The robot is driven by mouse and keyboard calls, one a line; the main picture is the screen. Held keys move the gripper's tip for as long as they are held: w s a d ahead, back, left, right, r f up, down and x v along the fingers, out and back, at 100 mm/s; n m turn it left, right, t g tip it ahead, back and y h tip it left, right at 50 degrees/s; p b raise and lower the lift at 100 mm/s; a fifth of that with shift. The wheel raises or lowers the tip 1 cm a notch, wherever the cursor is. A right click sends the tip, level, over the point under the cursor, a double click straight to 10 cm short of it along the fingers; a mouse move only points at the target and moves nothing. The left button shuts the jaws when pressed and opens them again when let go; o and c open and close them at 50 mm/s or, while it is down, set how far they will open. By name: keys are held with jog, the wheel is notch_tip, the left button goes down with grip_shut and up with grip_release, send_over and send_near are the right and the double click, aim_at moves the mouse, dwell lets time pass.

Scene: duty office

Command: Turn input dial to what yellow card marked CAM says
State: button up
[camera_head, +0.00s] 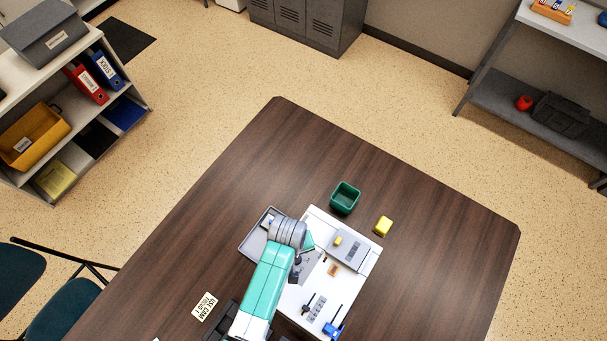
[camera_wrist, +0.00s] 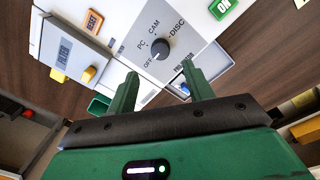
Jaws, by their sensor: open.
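The input dial (camera_wrist: 160,49) is a round dark knob on the white panel (camera_head: 294,297). Labels OFF, PC, CAM and DISC are around it in the wrist view. Its pointer seems to face OFF, though the mark is small. My gripper (camera_wrist: 160,68) is open and empty, its green fingers apart just below the dial in the picture. They do not appear to touch it.
The panel has an orange RESET button (camera_wrist: 95,20), a green ON button (camera_wrist: 222,7), a grey box (camera_head: 351,248) and a blue lever (camera_head: 333,328). A green bin (camera_head: 345,197) and a yellow block (camera_head: 384,226) stand behind it. The table's far part is clear.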

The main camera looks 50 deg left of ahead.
notch_tip(320, 180, down, 8)
jog(key=shift+d+r+b, duration=0.15)
jog(key=shift+r+b, duration=0.05)
jog(key=shift+b, duration=0.35)
jog(key=c, duration=1)
jog(key=m+p, duration=0.1)
jog(key=m, duration=0.4)
jog(key=shift+w+m, duration=0.1)
jog(key=shift+m, duration=0.3)
jog(key=m, duration=1.2)
jog(key=shift+w+m+g, duration=0.1)
jog(key=shift+m+g, duration=0.3)
jog(key=m, duration=0.4)
jog(key=shift+m, duration=0.7)
